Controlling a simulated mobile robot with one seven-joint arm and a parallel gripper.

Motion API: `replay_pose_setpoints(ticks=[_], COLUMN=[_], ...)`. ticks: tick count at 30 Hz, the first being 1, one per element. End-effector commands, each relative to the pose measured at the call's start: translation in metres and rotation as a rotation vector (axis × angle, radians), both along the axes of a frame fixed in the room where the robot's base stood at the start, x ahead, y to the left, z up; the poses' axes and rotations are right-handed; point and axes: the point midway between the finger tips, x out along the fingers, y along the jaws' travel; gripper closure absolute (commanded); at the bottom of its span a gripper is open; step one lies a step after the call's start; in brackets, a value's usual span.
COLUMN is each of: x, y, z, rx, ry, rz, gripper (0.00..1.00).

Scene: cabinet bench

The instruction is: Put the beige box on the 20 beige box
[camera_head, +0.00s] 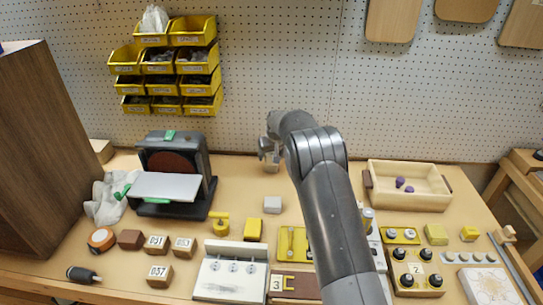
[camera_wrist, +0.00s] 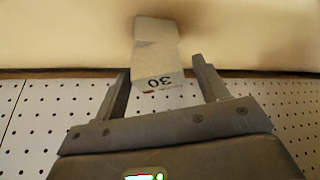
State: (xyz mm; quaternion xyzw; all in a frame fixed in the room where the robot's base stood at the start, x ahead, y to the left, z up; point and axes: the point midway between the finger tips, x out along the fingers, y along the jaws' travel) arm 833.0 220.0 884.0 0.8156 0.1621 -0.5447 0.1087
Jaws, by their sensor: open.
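My gripper (camera_head: 269,152) is open and empty at the back of the bench, close to the pegboard. Below its fingers stands a pale box (camera_head: 272,166), partly hidden by the gripper. In the wrist view, my open fingers (camera_wrist: 160,85) point towards a pale beige box (camera_wrist: 158,60) with dark digits on one face, like 30 upside down. The box lies between the fingers' lines, beyond or level with the tips; I cannot tell which. No finger visibly touches it.
A grey sanding machine (camera_head: 175,172) stands to the left, with yellow bins (camera_head: 165,60) on the pegboard above. A wooden tray (camera_head: 408,188) with purple pieces lies at right. Numbered blocks (camera_head: 158,276), a white switch panel (camera_head: 232,270) and yellow parts crowd the front.

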Motion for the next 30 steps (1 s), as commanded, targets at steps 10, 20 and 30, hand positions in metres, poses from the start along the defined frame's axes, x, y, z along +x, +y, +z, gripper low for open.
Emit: replay_pose_setpoints(ticks=[10,20,30], x=[-0.022,-0.04,-0.049], y=[-0.01,-0.017,-0.025], z=[0.059,0.104,0.122], rx=[0.001,0.0,0.004], ry=[-0.002,0.0,-0.003], rz=[-0.001,0.0,-0.011], gripper=[0.33,0.33,0.33])
